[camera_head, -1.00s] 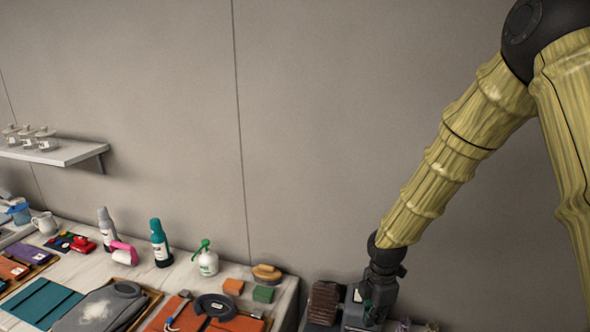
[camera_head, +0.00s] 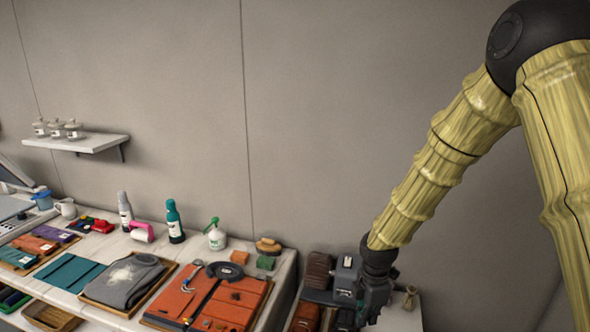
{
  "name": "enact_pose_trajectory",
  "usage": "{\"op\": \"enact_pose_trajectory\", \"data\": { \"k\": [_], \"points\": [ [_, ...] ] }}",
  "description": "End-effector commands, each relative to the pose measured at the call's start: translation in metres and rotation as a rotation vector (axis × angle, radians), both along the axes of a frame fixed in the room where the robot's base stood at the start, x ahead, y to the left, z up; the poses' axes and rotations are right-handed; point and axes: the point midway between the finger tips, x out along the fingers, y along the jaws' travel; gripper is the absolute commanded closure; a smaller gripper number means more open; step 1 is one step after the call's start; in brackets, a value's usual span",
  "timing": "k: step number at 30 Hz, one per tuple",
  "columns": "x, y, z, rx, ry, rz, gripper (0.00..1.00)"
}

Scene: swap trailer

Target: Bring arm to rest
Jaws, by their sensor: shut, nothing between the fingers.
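My arm, in a ribbed yellow sleeve (camera_head: 445,150), comes down from the upper right of the head view. My gripper (camera_head: 362,312) hangs at its lower end, right of the long counter (camera_head: 288,268). It points down over a lower surface that holds dark brown items. Its fingers are small and dark here, and I see nothing held in them. Part of what lies beneath is hidden by the gripper.
The counter carries an orange mat (camera_head: 205,300), a grey garment on a tray (camera_head: 128,280), a teal bottle (camera_head: 174,222) and a green-topped spray bottle (camera_head: 216,237). A wall shelf (camera_head: 90,143) holds jars. The wall area beside my arm is clear.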

Motion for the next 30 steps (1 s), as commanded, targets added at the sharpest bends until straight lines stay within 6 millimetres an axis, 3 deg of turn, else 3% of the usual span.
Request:
{"op": "enact_pose_trajectory", "data": {
  "k": [8,17,30],
  "points": [
    [-0.016,-0.001,-0.03,0.021,0.011,-0.097,1.0],
    [-0.049,0.005,-0.084,0.055,0.031,-0.283,1.0],
    [-0.15,0.006,-0.204,0.095,0.079,-0.826,1.0]
  ]
}}
